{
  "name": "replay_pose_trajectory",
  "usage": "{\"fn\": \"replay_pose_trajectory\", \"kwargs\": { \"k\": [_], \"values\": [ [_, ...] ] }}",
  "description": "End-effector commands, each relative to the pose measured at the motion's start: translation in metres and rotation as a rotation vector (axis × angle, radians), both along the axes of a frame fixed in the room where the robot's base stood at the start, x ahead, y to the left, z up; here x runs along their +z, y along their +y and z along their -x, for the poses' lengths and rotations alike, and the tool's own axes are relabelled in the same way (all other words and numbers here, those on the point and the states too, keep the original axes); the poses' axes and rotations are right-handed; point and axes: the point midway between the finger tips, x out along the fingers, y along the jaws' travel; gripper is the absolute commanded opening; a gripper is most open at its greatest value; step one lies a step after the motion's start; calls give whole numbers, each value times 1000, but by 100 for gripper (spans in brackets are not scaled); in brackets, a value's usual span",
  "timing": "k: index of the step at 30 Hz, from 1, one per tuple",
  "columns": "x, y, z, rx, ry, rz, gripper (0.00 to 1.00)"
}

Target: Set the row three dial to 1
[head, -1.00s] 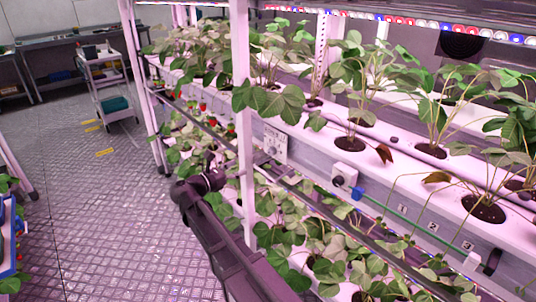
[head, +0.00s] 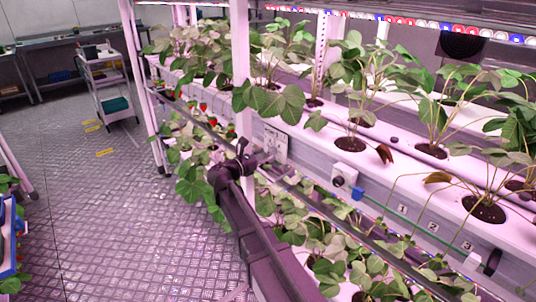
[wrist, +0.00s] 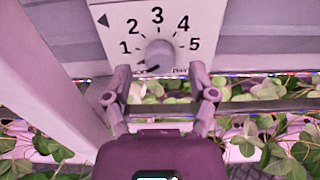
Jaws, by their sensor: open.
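A white dial plate (wrist: 118,10) with the numbers 1 to 5 in an arc and a black arrow at its left fills the top of the wrist view. Its round grey knob (wrist: 160,54) sits below the 3. A dark mark at the knob's lower left lies below the 1, pointing down-left. Contact is not visible.
A white upright post (wrist: 50,75) stands close left of my gripper. Leafy plants (wrist: 265,130) hang below. Farther right on the rail are a white box with a dark knob (head: 338,181) and a blue valve (head: 357,193). The floor aisle (head: 110,220) at left is open.

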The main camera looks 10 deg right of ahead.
Motion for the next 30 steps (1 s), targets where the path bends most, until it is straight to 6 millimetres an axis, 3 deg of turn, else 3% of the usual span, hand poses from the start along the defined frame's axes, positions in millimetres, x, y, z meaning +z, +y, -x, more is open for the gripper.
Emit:
{"fn": "replay_pose_trajectory", "kwargs": {
  "k": [6, 16, 23, 24, 30],
  "values": [
    [0, -11, -6, 0, 0, 0, 74],
    [0, -12, -7, 1, 0, 0, 74],
    [0, -12, -7, 1, 0, 0, 5],
    [0, -12, -7, 1, 0, 0, 0],
    [0, -12, -7, 1, -3, -1, 0]
  ]
}}
